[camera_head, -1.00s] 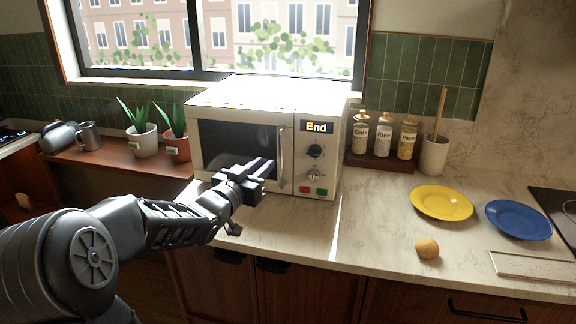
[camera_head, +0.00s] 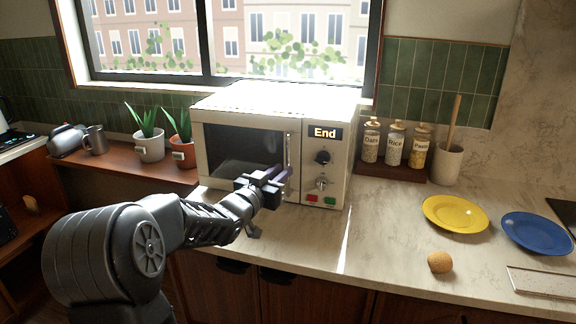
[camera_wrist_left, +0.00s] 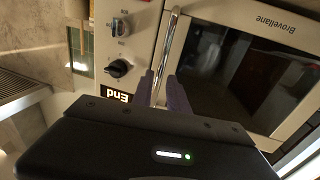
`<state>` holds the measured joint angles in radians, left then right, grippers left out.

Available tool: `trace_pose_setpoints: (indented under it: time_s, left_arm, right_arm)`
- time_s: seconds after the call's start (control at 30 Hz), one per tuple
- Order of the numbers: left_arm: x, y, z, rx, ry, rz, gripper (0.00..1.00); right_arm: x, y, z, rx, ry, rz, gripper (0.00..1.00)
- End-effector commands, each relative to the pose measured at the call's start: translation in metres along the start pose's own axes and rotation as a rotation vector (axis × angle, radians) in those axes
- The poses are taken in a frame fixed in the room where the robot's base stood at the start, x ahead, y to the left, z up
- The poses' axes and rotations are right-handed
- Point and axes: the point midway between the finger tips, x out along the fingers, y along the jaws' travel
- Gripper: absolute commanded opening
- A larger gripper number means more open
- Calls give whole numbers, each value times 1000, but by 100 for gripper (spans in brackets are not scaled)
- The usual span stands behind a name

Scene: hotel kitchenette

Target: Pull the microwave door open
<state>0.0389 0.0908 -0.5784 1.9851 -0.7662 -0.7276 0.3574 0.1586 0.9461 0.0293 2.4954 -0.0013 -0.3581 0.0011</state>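The white microwave (camera_head: 275,97) stands on the counter under the window. Its door (camera_head: 240,150) looks closed, with a dark window and a vertical metal handle (camera_head: 288,148) on its right side. The display reads "End". My right gripper is not in view.
Two potted plants (camera_head: 149,147) stand left of the microwave. Labelled jars (camera_head: 395,145) and a utensil pot (camera_head: 447,165) stand to its right. A yellow plate (camera_head: 455,213), a blue plate (camera_head: 538,233) and a small round brown item (camera_head: 440,262) lie on the right counter. The counter before the microwave is clear.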

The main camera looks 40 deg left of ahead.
Motion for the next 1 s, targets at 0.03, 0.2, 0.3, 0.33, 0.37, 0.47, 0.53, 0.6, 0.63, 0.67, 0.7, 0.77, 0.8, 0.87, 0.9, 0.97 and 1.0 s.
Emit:
trace_pose_setpoints:
  time_s: [0.03, 0.2, 0.3, 0.33, 0.37, 0.47, 0.53, 0.6, 0.63, 0.67, 0.7, 0.77, 0.8, 0.87, 0.9, 0.97, 1.0]
  left_arm:
    - [9, 1, 0, 3, -2, 2, 19]
    - [32, 1, -1, 2, -2, 1, 19]
    - [39, 1, 0, 2, -1, 1, 19]
    - [40, 1, 0, 2, 0, 1, 19]
    - [41, 1, 0, 1, 0, 1, 19]
    - [41, 1, 0, 1, 0, 1, 19]
    - [41, 1, 0, 1, 1, 1, 19]
    - [41, 1, 0, 1, 0, 1, 19]
    - [41, 1, 0, 1, 0, 1, 17]
    - [41, 1, 0, 1, 0, 1, 14]
    - [41, 1, 0, 1, 0, 1, 11]
    - [41, 1, 0, 1, 0, 1, 6]
    - [41, 1, 0, 1, 0, 1, 3]
    - [41, 1, 0, 1, 0, 1, 0]
    - [41, 1, 0, 1, 0, 1, 0]
    - [41, 1, 0, 1, 0, 1, 0]
    - [41, 1, 0, 1, 0, 1, 0]
  right_arm:
    - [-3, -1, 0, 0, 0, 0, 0]
    - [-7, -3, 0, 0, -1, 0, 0]
    - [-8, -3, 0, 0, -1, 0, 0]
    - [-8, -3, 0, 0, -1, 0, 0]
    - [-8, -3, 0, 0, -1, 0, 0]
    - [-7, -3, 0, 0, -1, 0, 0]
    - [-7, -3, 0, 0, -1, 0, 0]
    - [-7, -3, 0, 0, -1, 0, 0]
    - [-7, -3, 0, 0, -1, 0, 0]
    - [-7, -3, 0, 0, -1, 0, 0]
    - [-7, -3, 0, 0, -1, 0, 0]
    - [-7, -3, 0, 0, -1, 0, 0]
    - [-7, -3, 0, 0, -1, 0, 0]
    - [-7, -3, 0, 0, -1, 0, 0]
    - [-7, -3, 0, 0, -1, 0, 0]
    - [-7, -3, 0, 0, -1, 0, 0]
    - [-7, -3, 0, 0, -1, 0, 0]
